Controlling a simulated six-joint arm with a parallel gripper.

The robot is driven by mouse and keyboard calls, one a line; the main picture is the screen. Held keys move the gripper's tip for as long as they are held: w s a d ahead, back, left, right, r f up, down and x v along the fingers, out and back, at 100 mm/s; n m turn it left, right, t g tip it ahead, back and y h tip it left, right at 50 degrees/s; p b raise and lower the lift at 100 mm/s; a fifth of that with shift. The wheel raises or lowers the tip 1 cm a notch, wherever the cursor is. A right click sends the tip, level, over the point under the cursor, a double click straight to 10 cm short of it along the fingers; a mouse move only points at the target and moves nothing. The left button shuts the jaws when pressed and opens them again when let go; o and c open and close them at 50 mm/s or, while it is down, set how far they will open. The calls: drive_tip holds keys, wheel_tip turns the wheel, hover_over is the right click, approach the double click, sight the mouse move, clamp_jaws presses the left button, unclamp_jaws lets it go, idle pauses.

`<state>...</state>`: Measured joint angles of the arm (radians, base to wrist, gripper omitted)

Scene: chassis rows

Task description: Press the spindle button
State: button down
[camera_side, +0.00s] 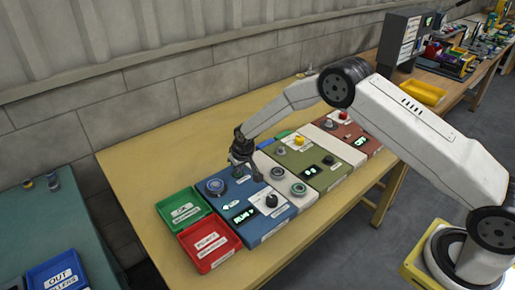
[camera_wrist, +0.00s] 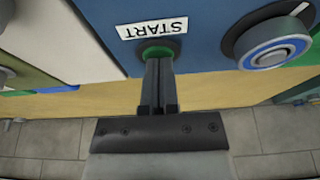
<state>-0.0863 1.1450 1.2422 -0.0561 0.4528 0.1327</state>
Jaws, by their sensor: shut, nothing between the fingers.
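The blue panel (camera_side: 262,222) stands at the left end of a row of panels on the wooden table, and it fills the top of the wrist view (camera_wrist: 215,20). A green button (camera_wrist: 157,46) is on it, beside a white label reading START, upside down in that view. No label reading spindle can be made out. My gripper (camera_wrist: 158,62) is shut and empty, its fingertips over the near part of the green button; I cannot tell whether they touch it. In the side view, my gripper (camera_side: 241,172) is low over the blue panel's back edge and hides the button.
A blue-ringed knob (camera_wrist: 272,50) is right of the fingers; it also shows in the side view (camera_side: 215,187). A black knob (camera_side: 271,200) and lit display (camera_side: 244,215) share the panel. Green (camera_side: 183,212) and red (camera_side: 209,243) trays sit left. The table's front strip is clear.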

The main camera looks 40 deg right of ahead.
drive_tip(key=shift+s+f, duration=0.4)
drive_tip(key=shift+f, duration=0.05)
drive_tip(key=r, duration=0.4)
drive_tip(key=shift+w+r, duration=0.35)
drive_tip(key=shift+r, duration=0.05)
drive_tip(key=v, duration=1)
drive_tip(key=s+d+r, duration=0.1)
drive_tip(key=s+d, duration=0.1)
drive_tip(key=s, duration=1.2)
drive_tip(key=s+d+r, duration=0.2)
drive_tip(key=s, duration=1.3)
drive_tip(key=shift+s+d+g, duration=0.25)
drive_tip(key=shift+d+g, duration=0.15)
